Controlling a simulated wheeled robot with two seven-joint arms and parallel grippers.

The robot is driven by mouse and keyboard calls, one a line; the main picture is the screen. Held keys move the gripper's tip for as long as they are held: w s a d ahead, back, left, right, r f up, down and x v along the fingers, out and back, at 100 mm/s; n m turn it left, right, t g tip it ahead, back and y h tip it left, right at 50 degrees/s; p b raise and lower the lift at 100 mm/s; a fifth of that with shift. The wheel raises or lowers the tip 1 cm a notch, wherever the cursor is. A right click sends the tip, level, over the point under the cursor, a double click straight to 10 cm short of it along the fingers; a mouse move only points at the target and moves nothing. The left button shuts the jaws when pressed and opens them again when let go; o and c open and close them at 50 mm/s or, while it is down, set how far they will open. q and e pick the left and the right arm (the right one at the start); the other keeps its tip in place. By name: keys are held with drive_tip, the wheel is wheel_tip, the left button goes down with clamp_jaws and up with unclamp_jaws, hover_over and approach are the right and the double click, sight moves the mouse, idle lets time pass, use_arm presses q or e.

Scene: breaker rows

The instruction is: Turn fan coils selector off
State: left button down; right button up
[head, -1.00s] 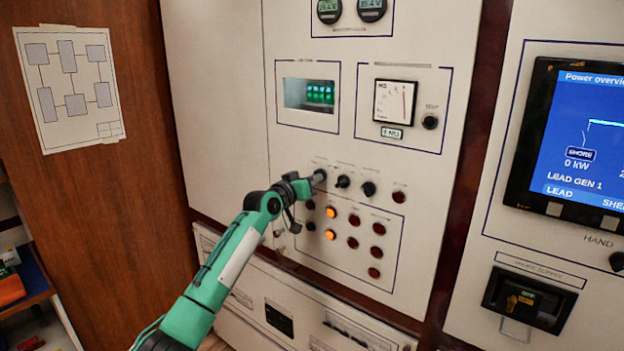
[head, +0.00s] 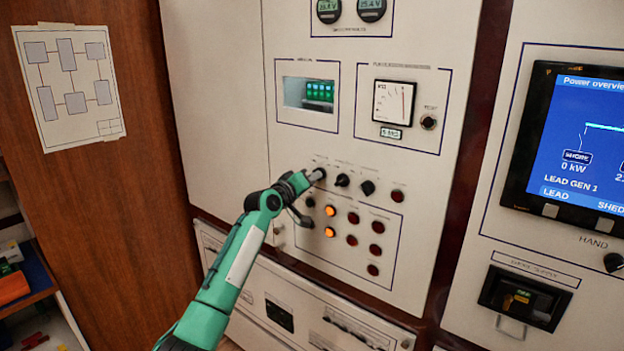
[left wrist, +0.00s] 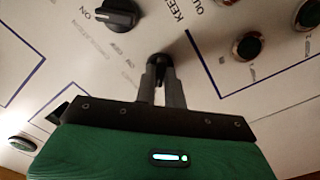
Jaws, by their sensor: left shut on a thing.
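A black selector knob (left wrist: 160,65) sits between the fingers of my left gripper (left wrist: 161,80) in the left wrist view. In the head view my left gripper (head: 312,179) is at the left end of the top knob row and is shut on this knob, mostly hiding it. Two more black knobs, a middle one (head: 342,180) and a right one (head: 367,187), stand beside it. The labels are too small or cut off to tell which is the fan coils selector. My right gripper is not in view.
Below the knobs are two lit orange lamps (head: 330,211) and several dark red ones (head: 377,227). A meter (head: 393,102) is above. A blue screen (head: 585,135) is at the right. A neighbouring knob (left wrist: 118,13) is close to the gripper.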

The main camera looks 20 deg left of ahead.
use_arm(q)
drive_tip(key=c, duration=1.5)
unclamp_jaws()
drive_tip(key=shift+s, duration=0.1)
drive_tip(key=shift+b+v, duration=2.2)
drive_tip(key=shift+v, duration=4.65)
